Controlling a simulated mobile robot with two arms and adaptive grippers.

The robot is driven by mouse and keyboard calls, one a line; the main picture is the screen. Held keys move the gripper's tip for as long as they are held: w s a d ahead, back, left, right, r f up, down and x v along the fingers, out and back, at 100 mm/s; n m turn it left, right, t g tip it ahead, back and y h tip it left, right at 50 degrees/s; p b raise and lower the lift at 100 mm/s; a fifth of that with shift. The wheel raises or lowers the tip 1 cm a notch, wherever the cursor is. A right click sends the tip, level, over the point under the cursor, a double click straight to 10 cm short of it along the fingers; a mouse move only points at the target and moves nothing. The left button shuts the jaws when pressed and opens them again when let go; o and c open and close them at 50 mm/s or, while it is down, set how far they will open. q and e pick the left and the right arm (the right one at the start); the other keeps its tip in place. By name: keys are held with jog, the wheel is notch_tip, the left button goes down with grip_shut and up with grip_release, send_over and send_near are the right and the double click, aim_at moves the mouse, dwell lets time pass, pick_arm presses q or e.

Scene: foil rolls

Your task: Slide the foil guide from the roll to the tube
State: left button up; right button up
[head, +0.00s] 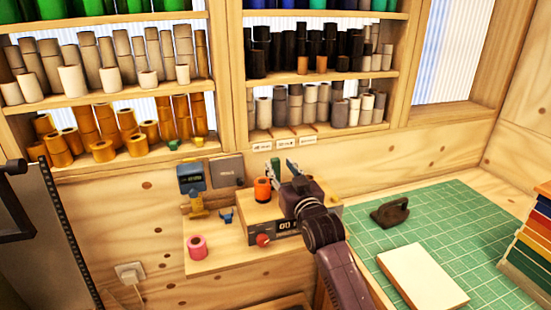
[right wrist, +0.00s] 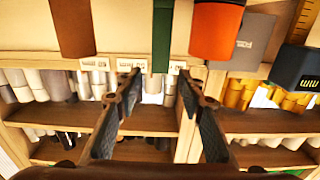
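An orange roll (head: 262,191) with a dark open top stands upright on the wooden block with a display (head: 261,216). A narrow green upright piece (head: 276,165) stands behind it. The right wrist view, upside down, shows the orange roll (right wrist: 216,32), the green piece (right wrist: 161,35) and a brown tube (right wrist: 72,28). A dark blue-grey band (right wrist: 232,3) shows at the orange roll's image-top edge; I cannot tell whether it is the foil guide. My right gripper (head: 286,171) is open and empty above the block, its fingers (right wrist: 158,84) spread apart. My left gripper is out of view.
A pink roll (head: 197,247), a blue clip-like piece (head: 227,215) and a dark blue device (head: 191,178) are left of the block. A green mat (head: 440,222) at right holds a dark iron-like object (head: 390,212) and a pale slab (head: 422,277). Shelves of rolls stand behind.

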aim_at(277, 162)
jog(key=x, duration=0.2)
jog(key=shift+w+a+f, duration=0.15)
jog(key=shift+w, duration=0.2)
jog(key=shift+p+x, duration=0.45)
jog(key=shift+x, duration=0.55)
jog(key=shift+w+f, duration=0.1)
jog(key=shift+w, duration=0.15)
jog(key=shift+c, duration=0.6)
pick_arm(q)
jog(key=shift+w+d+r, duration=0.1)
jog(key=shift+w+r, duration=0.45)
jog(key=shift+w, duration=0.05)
pick_arm(e)
jog(key=shift+s, duration=0.1)
grip_shut()
